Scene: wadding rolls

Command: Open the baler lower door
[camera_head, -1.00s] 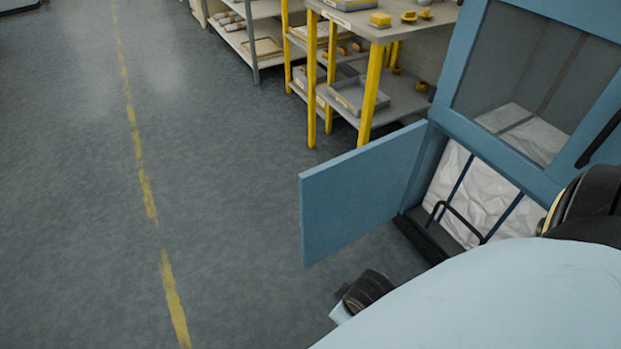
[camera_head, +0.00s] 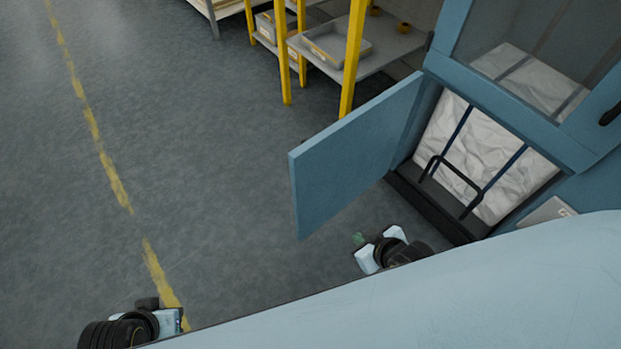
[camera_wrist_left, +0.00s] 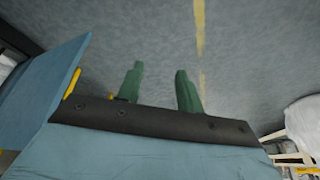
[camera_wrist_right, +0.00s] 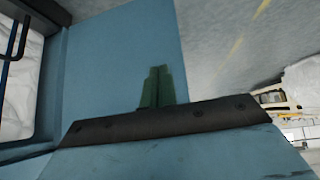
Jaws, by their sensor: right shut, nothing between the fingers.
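The baler lower door (camera_head: 350,150) is a flat blue panel. It stands swung wide open on the left of the baler's lower opening, and shows behind the fingers in the right wrist view (camera_wrist_right: 115,55) and at the left of the left wrist view (camera_wrist_left: 45,95). My right gripper (camera_head: 359,239) is near the door's lower edge, on the opening's side; its green fingers are together and empty in the right wrist view (camera_wrist_right: 157,88). Whether they touch the door is unclear. My left gripper (camera_wrist_left: 158,85) is open and empty over the floor, away from the door.
Inside the opening a white wrapped bale (camera_head: 500,175) with dark straps sits behind a black bar handle (camera_head: 455,175). The blue baler frame (camera_head: 500,105) rises above. A yellow-legged shelf (camera_head: 385,50) stands behind the door. The floor (camera_head: 210,170) on the left is clear.

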